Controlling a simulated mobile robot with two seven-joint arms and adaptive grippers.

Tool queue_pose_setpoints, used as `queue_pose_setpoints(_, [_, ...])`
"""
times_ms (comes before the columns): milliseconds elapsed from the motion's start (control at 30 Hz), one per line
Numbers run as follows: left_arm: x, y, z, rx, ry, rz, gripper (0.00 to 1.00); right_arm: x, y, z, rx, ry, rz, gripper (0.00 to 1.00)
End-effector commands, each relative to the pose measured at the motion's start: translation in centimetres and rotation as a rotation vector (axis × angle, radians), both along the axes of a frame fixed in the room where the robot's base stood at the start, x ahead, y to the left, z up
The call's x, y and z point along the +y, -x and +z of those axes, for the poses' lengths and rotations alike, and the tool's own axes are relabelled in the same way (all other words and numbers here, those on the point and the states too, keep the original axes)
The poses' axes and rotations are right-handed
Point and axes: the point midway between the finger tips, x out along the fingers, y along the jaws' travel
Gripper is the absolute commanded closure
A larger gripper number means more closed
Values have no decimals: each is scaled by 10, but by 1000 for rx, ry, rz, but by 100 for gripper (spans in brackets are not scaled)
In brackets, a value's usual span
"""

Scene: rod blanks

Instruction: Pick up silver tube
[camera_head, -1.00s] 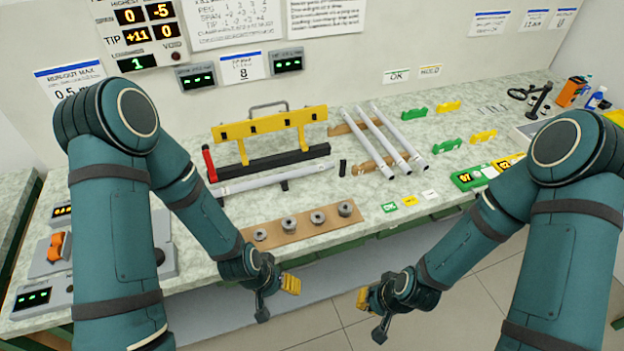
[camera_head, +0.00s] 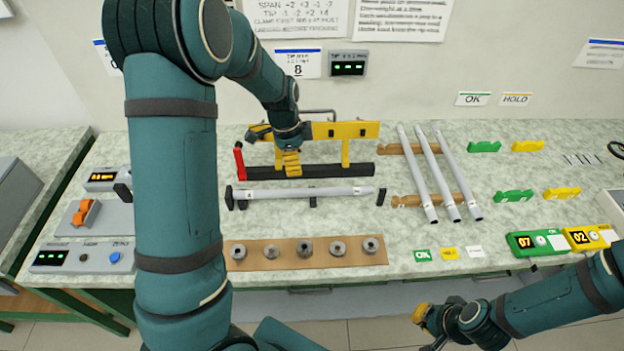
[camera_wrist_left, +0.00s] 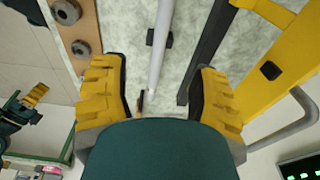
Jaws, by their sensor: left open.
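A silver tube (camera_head: 335,191) lies sideways on small black supports on the bench, in front of the black bar of a yellow fixture (camera_head: 345,130). In the left wrist view the tube (camera_wrist_left: 161,40) runs between the two yellow finger pads. My left gripper (camera_head: 290,162) is open and hangs over the fixture and tube area; nothing is held. The wrist view shows its fingers (camera_wrist_left: 160,90) spread wide on either side of the tube's line. Three more silver tubes (camera_head: 440,170) lie on wooden rests to the right. My right gripper (camera_head: 428,325) is low, off the bench's front edge; its jaw opening is unclear.
A brown board (camera_head: 255,260) with several grey round weights lies in front of the tube. Green (camera_head: 513,196) and yellow (camera_head: 562,193) holders stand at right. A red-handled lever (camera_head: 239,160) stands at the fixture's left end. Button boxes (camera_head: 70,257) sit at far left.

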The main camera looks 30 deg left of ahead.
Motion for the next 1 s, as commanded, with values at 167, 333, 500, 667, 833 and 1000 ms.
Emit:
queue_pose_setpoints(167, [-2, -1, -21, 5, 0, -4, 40, 0, 1, -4, 2, 0, 2, 100])
queue_pose_setpoints(333, [-6, -3, -54, 7, 1, -2, 40, 0, 3, -9, 7, -2, 5, 100])
queue_pose_setpoints(500, [-8, -5, -78, 3, 1, -1, 40, 1, 4, -12, 9, -2, 7, 100])
queue_pose_setpoints(667, [-10, -6, -86, 1, 0, -2, 40, 1, 4, -13, 10, -2, 8, 100])
queue_pose_setpoints(833, [-11, -11, -105, 3, 0, -1, 40, 1, 5, -16, 11, -2, 9, 100])
queue_pose_setpoints(1000, [-13, -14, -129, 3, 1, -1, 40, 1, 6, -20, 14, -3, 11, 100])
